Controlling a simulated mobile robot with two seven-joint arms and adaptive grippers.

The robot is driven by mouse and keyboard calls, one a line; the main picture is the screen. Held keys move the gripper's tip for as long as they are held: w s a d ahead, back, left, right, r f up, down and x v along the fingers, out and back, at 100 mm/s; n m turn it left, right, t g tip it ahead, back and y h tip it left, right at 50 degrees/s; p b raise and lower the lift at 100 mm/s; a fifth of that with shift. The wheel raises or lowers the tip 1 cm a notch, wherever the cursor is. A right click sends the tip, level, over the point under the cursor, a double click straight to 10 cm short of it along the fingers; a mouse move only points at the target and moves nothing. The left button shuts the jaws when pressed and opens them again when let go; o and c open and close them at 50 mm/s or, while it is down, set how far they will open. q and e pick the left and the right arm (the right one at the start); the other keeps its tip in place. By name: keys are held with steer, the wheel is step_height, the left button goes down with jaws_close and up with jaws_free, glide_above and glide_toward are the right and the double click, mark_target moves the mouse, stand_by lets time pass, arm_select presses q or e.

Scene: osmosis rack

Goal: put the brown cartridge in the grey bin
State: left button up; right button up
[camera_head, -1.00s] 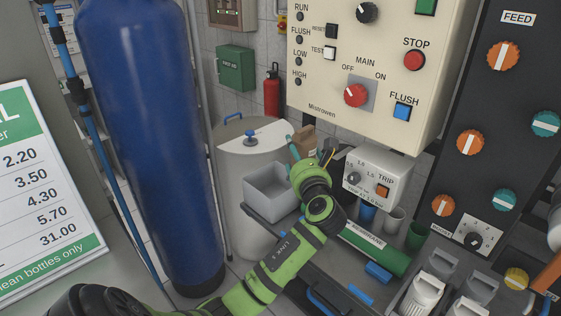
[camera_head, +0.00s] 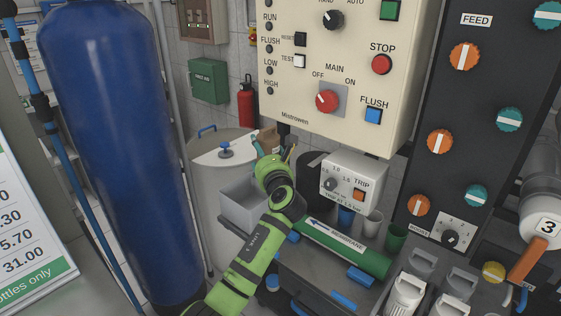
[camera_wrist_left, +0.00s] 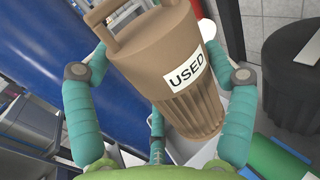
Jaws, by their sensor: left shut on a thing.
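My left gripper (camera_head: 273,156) is shut on the brown cartridge (camera_head: 268,137), which is mostly hidden behind the gripper in the head view. In the left wrist view the cartridge (camera_wrist_left: 165,62) is a ribbed cylinder with a loop handle and a white "USED" label, held between the teal fingers of the gripper (camera_wrist_left: 165,80). The open grey bin (camera_head: 238,203) stands just left of and below the gripper in the head view. Part of the bin (camera_wrist_left: 192,152) shows behind the cartridge in the left wrist view. My right gripper is in neither view.
A pale round tank (camera_head: 208,180) stands behind the bin, and a tall blue vessel (camera_head: 115,140) at left. The control panel (camera_head: 340,75) hangs above. The small trip box (camera_head: 350,180) and green membrane tube (camera_head: 345,248) lie right of my arm.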

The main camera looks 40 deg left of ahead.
arm_select(q)
steer(key=a+f+b, duration=0.1)
steer(key=a+f, duration=0.2)
steer(key=a, duration=0.7)
arm_select(e)
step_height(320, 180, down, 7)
steer(key=b, duration=0.6)
arm_select(q)
step_height(320, 180, down, 6)
steer(key=b, duration=0.1)
steer(key=shift+w+b, duration=0.3)
steer(key=shift+w, duration=0.05)
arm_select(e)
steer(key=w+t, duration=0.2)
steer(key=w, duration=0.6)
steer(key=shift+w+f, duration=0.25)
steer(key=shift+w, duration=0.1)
arm_select(q)
steer(key=shift+f, duration=0.1)
